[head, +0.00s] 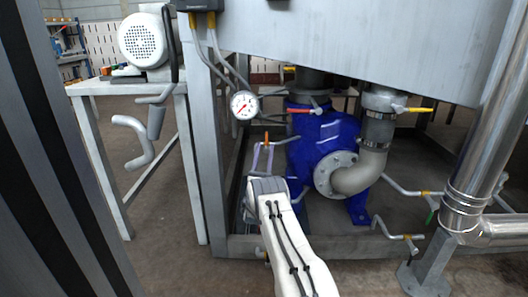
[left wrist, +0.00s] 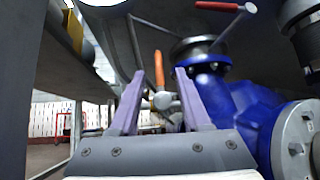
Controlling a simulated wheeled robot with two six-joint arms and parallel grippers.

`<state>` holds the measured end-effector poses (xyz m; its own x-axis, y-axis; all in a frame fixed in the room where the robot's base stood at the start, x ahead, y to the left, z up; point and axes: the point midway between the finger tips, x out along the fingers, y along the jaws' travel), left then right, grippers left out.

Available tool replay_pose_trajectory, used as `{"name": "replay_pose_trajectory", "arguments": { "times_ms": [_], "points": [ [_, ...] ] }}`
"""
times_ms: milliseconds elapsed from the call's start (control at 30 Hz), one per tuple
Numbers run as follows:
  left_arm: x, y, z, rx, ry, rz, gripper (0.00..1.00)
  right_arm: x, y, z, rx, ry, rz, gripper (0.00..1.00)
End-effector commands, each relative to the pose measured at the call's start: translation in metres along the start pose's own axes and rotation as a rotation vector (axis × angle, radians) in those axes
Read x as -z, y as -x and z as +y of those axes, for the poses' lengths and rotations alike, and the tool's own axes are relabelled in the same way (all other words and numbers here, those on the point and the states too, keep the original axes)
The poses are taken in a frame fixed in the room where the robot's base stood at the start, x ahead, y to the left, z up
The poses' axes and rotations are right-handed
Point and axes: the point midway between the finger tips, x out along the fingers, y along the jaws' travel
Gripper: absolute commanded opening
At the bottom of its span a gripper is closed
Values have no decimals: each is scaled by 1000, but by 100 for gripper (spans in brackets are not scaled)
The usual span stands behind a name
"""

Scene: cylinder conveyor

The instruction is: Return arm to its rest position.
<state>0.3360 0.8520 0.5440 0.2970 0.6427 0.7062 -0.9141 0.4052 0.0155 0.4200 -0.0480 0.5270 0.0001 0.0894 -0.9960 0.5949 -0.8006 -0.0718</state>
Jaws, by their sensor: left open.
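My left arm reaches up from the bottom of the head view, and its gripper (head: 262,158) is at the lower left of the blue pump (head: 318,140). In the left wrist view the two purple fingers of this gripper (left wrist: 160,73) stand apart with nothing clamped between them. A small valve with an orange handle (left wrist: 158,72) shows between and beyond the fingers. I cannot tell whether they touch it. The handle also shows just above the gripper in the head view (head: 267,138). My right gripper is not in view.
A grey metal frame (head: 206,150) and a large tank (head: 370,40) surround the pump. A red-handled valve (head: 304,111), a gauge (head: 244,104) and a steel pipe (head: 480,150) are close by. A side table (head: 100,88) stands left. Bare floor (head: 175,215) lies between.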

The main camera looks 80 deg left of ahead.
Motion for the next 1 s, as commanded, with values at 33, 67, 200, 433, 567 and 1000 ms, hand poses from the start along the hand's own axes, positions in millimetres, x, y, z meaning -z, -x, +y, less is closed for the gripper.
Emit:
{"name": "replay_pose_trajectory", "arguments": {
  "times_ms": [33, 67, 200, 433, 567, 1000],
  "points": [
    [-1, 6, 0, -1, 0, 4, 47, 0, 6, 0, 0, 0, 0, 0],
    [-1, 10, 0, -1, 0, 2, 47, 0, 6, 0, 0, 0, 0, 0],
    [0, 20, 0, 1, -1, 0, 47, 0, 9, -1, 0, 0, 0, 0],
    [0, 23, 0, 1, -1, -1, 47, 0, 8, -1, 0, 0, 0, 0],
    [0, 23, 0, 1, -1, -1, 47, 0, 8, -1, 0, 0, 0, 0],
    [2, 8, -28, 1, 130, 23, 47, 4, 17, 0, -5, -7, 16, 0]
  ]
}}
